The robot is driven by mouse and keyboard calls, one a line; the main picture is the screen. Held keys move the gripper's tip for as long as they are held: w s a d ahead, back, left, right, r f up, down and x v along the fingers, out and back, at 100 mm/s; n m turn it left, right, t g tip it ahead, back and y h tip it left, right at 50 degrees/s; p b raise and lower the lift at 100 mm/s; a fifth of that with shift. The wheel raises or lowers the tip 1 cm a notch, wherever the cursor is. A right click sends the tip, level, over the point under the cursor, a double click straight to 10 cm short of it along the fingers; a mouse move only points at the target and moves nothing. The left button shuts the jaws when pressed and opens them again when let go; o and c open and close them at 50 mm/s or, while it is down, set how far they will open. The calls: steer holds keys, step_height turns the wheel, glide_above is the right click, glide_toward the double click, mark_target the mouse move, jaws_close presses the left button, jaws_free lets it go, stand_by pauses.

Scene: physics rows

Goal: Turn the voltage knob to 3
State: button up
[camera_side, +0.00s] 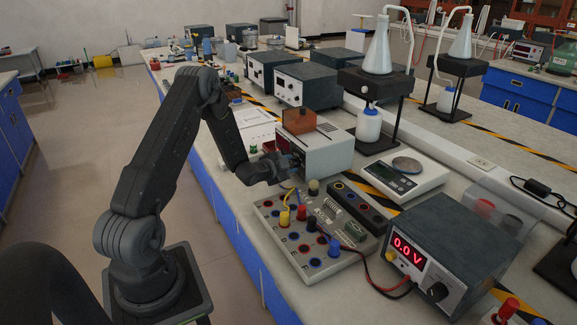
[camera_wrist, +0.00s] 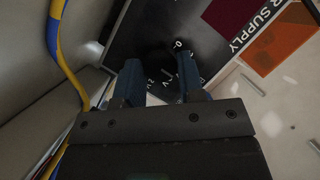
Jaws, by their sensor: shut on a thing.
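The voltage knob (camera_wrist: 158,64) is a dark round knob on a dark panel in the wrist view, with white scale marks beside it. A "0" shows at its upper right and a "V" near its lower side; its exact setting is hard to read. My gripper (camera_wrist: 160,82) has a blue finger on each side of the knob and is shut on it. In the side view my gripper (camera_side: 286,168) is at the front of the light-cased power supply (camera_side: 325,157), and hides the knob there.
A blue-and-yellow cable (camera_wrist: 63,55) runs close to my gripper's left. A terminal board (camera_side: 300,262) with plugs and wires lies below my gripper. A dark supply (camera_side: 450,235) reading 0.0 V and a scale (camera_side: 415,170) stand to the right.

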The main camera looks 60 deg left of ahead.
steer(key=n+h, duration=0.2)
steer(key=n, duration=0.1)
steer(key=shift+a+g, duration=0.15)
steer(key=shift+g, duration=0.15)
steer(key=shift+n+h, duration=0.8)
steer(key=shift+n, duration=0.4)
steer(key=shift+a+r, duration=0.1)
steer(key=o, duration=0.9)
steer(key=v, duration=1.3)
steer(key=shift+s+r, duration=0.3)
steer(key=shift+s, duration=0.05)
